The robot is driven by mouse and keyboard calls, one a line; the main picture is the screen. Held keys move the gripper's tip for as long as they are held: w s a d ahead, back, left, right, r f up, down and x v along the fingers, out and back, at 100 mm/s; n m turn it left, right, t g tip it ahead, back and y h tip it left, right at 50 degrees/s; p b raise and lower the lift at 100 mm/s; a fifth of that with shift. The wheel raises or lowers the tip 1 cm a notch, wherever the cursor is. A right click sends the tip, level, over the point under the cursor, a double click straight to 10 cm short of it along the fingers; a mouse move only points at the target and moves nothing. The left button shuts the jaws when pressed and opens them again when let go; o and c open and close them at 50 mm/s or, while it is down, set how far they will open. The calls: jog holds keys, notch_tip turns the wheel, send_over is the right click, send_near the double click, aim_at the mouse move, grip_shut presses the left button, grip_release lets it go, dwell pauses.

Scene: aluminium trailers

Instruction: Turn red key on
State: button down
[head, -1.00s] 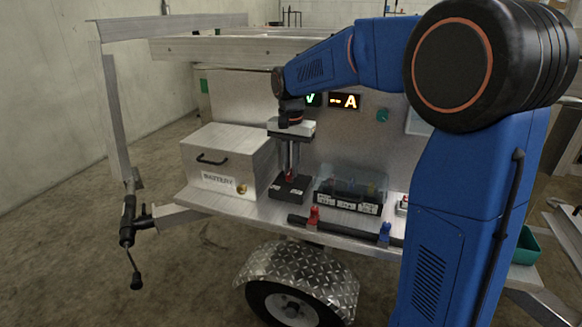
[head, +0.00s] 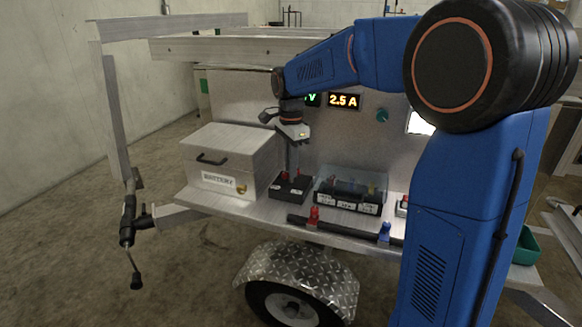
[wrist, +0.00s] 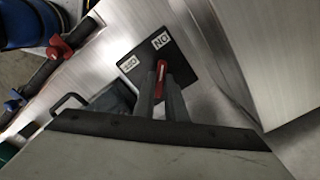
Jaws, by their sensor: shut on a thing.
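The red key (wrist: 161,68) stands on a black switch box (wrist: 190,62) with white ON and OFF labels, seen in the wrist view. My gripper (wrist: 160,80) is shut on the red key, one finger on each side. The key's long side points toward the ON label (wrist: 161,40), with the OFF label (wrist: 128,63) off to the left. In the head view, my gripper (head: 291,172) reaches down to the box (head: 293,187) on the trailer shelf, and the key is hidden there. The amber display (head: 343,101) behind reads 2.5 A.
A silver battery box (head: 225,165) stands left of the switch box. A clear-lidded black fuse box (head: 350,198) stands close on its right. A black bar with a red clamp (head: 314,216) and a blue clamp (head: 385,232) lies along the shelf's front. A green tray (head: 526,248) is at the right.

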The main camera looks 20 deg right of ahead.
dwell(0.3)
jog(key=c, duration=1.8)
grip_release()
jog(key=shift+r, duration=0.1)
notch_tip(320, 180, up, 17)
jog(key=shift+r, duration=0.1)
